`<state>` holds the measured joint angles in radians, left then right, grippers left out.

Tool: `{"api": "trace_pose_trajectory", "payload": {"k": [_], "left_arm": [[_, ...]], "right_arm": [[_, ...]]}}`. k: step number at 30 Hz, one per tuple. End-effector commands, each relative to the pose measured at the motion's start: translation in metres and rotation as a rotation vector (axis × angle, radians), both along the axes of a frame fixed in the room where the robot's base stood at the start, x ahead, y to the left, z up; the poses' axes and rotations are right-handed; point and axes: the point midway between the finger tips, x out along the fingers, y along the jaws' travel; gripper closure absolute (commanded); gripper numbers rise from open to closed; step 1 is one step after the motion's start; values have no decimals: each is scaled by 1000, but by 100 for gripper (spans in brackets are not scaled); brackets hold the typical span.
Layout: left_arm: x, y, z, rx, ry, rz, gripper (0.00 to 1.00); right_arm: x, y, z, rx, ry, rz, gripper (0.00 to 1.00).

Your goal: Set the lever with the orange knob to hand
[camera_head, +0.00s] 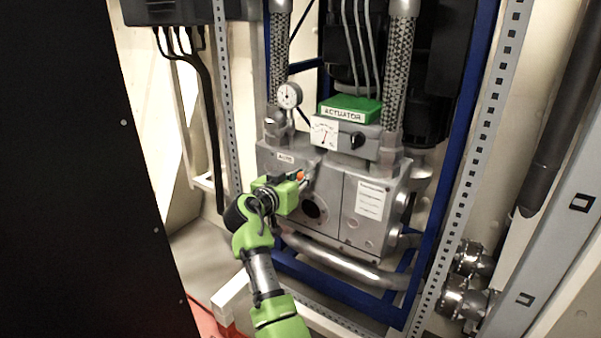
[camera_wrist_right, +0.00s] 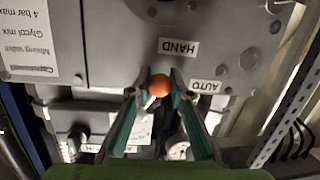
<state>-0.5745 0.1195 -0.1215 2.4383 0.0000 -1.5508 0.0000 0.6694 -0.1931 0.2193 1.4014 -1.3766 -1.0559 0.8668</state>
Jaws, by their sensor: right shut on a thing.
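The orange knob (camera_wrist_right: 159,84) of the lever sits between the fingertips of my right gripper (camera_wrist_right: 160,88) in the right wrist view, and the gripper is shut on it. In the head view the knob (camera_head: 300,175) shows just past the tip of my right gripper (camera_head: 296,180), at the front of the grey actuator housing (camera_head: 327,185). The HAND label (camera_wrist_right: 179,48) is right above the knob in the wrist view. The AUTO label (camera_wrist_right: 207,87) is to its right, beside the right finger. Most of the lever shaft is hidden. My left gripper is not in view.
A green-topped ACTUATOR box (camera_head: 350,108) and a round gauge (camera_head: 289,95) are above the housing. A blue frame (camera_head: 452,170) and perforated rails (camera_head: 486,130) stand around it. A pipe (camera_head: 340,262) runs below. A dark panel (camera_head: 75,180) fills the left.

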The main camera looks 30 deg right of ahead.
Motion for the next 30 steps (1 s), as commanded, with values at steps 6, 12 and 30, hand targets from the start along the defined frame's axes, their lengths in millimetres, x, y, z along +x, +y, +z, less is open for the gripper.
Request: {"api": "trace_pose_trajectory", "payload": {"k": [6,12,30], "left_arm": [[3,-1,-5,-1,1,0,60],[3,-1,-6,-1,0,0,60],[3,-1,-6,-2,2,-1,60]], "right_arm": [[0,-2,5,-19,17,1,100],[0,-2,5,-21,19,1,100],[-1,-1,5,-13,20,0,63]]}}
